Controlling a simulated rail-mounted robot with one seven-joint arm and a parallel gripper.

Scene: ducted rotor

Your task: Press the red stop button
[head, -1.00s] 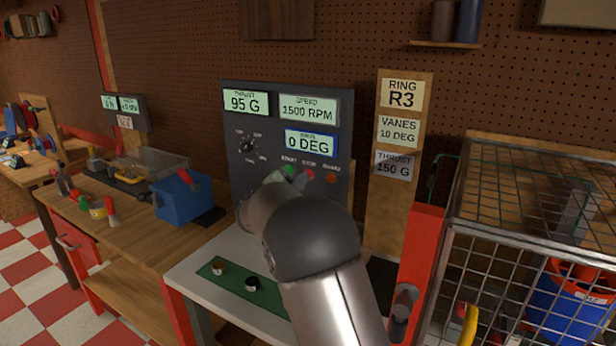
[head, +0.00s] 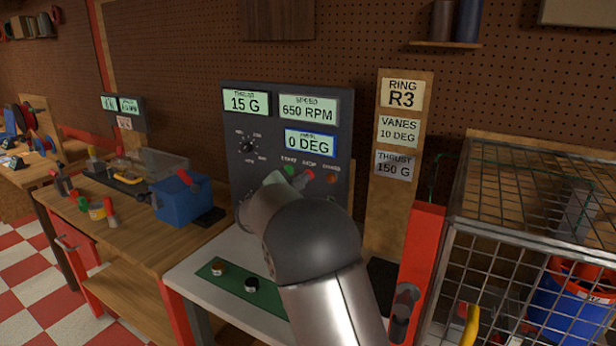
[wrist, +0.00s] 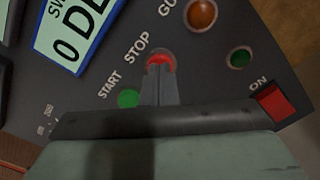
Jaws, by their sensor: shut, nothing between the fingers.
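The red stop button (wrist: 160,60) sits on the dark control panel (head: 240,180), under the word STOP in the wrist view. It also shows in the head view (head: 308,175), just above my arm. My gripper (wrist: 160,76) is shut and empty, with its fingertips at the lower edge of the stop button and overlapping it in the picture. I cannot tell how far the button is pushed in. The panel displays read thrust 15 G (head: 245,102), speed 650 RPM (head: 309,108) and 0 DEG (head: 310,144).
The green start button (wrist: 129,98) is close beside my fingers. An orange knob (wrist: 201,14), a small green light (wrist: 239,57) and a red ON switch (wrist: 273,101) are to the right. A wire cage (head: 540,240) stands right of my arm.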

